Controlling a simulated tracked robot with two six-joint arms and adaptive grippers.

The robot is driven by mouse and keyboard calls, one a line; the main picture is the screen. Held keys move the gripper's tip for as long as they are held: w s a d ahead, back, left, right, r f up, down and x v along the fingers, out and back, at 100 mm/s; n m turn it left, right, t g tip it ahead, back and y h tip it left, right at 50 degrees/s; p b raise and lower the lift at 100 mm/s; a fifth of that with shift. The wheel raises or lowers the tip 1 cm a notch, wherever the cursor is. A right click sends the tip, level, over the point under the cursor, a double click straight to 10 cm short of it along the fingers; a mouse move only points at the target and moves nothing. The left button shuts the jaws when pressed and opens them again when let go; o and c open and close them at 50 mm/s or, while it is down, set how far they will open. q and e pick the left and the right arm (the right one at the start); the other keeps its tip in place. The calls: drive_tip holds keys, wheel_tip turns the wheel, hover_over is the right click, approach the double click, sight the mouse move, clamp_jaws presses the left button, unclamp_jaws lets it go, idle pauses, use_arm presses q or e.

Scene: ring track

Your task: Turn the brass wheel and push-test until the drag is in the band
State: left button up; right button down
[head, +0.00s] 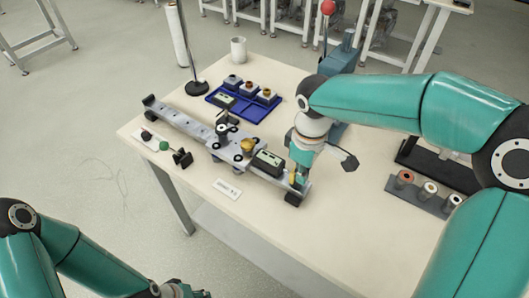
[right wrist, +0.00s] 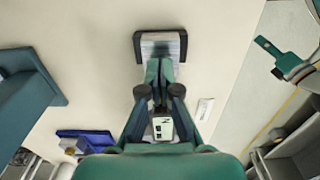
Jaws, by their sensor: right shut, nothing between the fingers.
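The grey track (head: 185,123) lies diagonally across the table, with dark end feet. A carriage (head: 228,150) with black rollers sits on it right of the middle. The brass wheel (head: 248,146) is on top of the carriage. A dark box with a pale display (head: 268,161) is beside the wheel, towards the track's right end; its display also shows in the right wrist view (right wrist: 163,128). My right gripper (head: 297,181) points down at the track's right end, shut and empty; its closed fingers show in the right wrist view (right wrist: 159,76). My left gripper (head: 180,291) is partly cut off at the bottom edge.
A blue tray (head: 245,112) with several small parts stands behind the track. A white cup (head: 238,50), a post on a black base (head: 197,88) and a rack of rings (head: 428,190) are on the table. A white label card (head: 227,190) lies in front.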

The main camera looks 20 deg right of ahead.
sight(279, 163)
drive_tip(key=shift+w+a+p, duration=0.7)
drive_tip(key=shift+w+a, duration=0.35)
drive_tip(key=shift+w, duration=0.2)
drive_tip(key=shift+w+a+p, duration=0.65)
drive_tip(key=shift+w+a, duration=0.35)
drive_tip(key=shift+w, duration=0.2)
drive_tip(key=shift+s+d+r+p, duration=0.3)
drive_tip(key=shift+s+d+r, duration=0.7)
drive_tip(key=shift+s, duration=0.2)
wheel_tip(279, 163, up, 7)
drive_tip(key=p, duration=0.6)
